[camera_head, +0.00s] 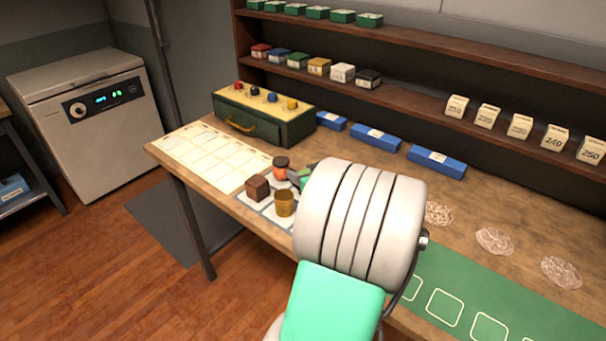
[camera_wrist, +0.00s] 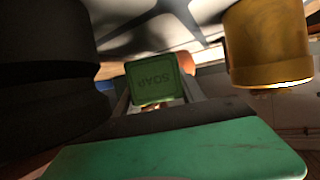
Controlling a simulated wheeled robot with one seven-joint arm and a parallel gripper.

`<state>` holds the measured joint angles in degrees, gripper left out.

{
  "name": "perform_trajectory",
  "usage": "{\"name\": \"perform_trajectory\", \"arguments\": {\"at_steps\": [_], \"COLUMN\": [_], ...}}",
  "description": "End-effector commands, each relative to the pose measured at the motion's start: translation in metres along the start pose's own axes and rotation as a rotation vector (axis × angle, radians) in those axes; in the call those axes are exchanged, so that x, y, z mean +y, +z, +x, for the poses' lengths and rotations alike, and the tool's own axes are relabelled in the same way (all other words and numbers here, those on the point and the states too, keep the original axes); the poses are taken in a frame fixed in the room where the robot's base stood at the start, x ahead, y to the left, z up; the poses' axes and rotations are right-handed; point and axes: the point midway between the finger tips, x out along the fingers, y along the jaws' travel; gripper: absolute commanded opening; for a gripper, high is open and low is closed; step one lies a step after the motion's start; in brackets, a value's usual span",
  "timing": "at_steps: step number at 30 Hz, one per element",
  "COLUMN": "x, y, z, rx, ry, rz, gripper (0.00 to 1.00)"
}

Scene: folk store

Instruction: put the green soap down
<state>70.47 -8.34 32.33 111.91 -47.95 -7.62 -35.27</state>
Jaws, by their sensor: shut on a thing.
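The green soap (camera_wrist: 155,80) is a small green block with "SOAP" on its face, upside down in the wrist view. My gripper (camera_wrist: 157,98) is shut on it, with a finger on either side. In the head view the soap (camera_head: 305,183) is a small green patch, mostly hidden by my arm. My gripper (camera_head: 299,175) is there over the right part of a pale marked mat (camera_head: 247,201) on the wooden table. I cannot tell whether the soap touches the mat.
On the mat stand a brown block (camera_head: 257,187), an amber cup (camera_head: 284,203) and an orange jar with a dark lid (camera_head: 281,168). The amber cup (camera_wrist: 268,45) is close in the wrist view. A pale grid sheet (camera_head: 208,153) at left is empty. Blue boxes (camera_head: 376,137) lie behind.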

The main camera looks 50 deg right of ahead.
Motion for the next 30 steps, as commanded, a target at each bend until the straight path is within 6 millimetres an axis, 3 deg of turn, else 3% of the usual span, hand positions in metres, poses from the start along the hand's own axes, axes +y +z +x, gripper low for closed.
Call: {"name": "perform_trajectory", "arguments": {"at_steps": [25,26,30], "x": [0.000,-0.001,-0.001], "y": [0.016,0.017,0.018], "z": [0.006,0.006,0.006], "rx": [-0.001,-0.003,-0.005], "ry": [0.000,-0.001,-0.001], "rz": [0.001,0.003,0.005], "gripper": [0.00,0.49,0.60]}}
